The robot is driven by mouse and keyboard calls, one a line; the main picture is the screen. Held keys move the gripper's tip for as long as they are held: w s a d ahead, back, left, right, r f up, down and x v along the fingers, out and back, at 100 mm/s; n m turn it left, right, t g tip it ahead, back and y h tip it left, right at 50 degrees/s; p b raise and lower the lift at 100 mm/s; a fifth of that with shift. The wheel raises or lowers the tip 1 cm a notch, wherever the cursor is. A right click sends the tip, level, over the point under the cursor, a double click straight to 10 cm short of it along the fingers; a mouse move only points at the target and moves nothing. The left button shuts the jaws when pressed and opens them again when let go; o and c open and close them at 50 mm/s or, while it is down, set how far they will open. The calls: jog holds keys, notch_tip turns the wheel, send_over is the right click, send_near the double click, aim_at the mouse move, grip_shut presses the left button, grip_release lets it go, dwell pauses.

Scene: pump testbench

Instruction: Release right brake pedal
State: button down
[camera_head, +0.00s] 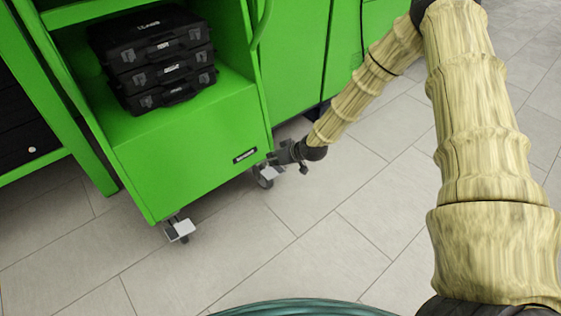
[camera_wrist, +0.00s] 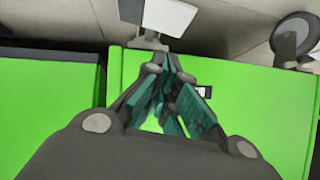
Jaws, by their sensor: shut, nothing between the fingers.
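The green cart's right brake pedal (camera_head: 268,171) is a light grey plate on the castor under its right front corner. In the wrist view the pale pedal (camera_wrist: 168,17) lies just beyond my fingertips. My gripper (camera_head: 278,159) is low at that corner, its fingers shut and empty; in the wrist view the fingertips (camera_wrist: 165,66) meet in front of the green panel. They look very close to the pedal; I cannot tell whether they touch it. The gripper partly covers the castor in the head view.
The green cart (camera_head: 185,150) carries stacked black cases (camera_head: 155,65). Its left castor has another pale pedal (camera_head: 180,229). A green cabinet (camera_head: 295,60) stands close on the right, a green frame (camera_head: 45,80) on the left. The tiled floor (camera_head: 330,245) in front is clear.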

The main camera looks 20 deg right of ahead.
aim_at(264, 172)
jog(key=f, duration=0.1)
jog(key=f+b, duration=0.2)
jog(key=shift+w+a+f, duration=0.2)
jog(key=shift+w+a, duration=0.15)
jog(key=shift+a, duration=0.05)
jog(key=shift+a+f+b, duration=0.2)
jog(key=shift+f+b, duration=0.15)
jog(key=shift+f, duration=0.35)
jog(key=shift+s+a+f+h+p, duration=0.1)
jog(key=shift+s+a+h+p, duration=0.15)
jog(key=shift+p, duration=0.45)
jog(key=shift+a+f+n+h+p, duration=0.1)
jog(key=shift+f+n+h+p, duration=0.25)
jog(key=shift+p, duration=0.3)
jog(key=shift+s+a+f+n+t+h+p, duration=0.2)
jog(key=shift+a+n+t+h+p, duration=0.3)
jog(key=shift+p, duration=1.25)
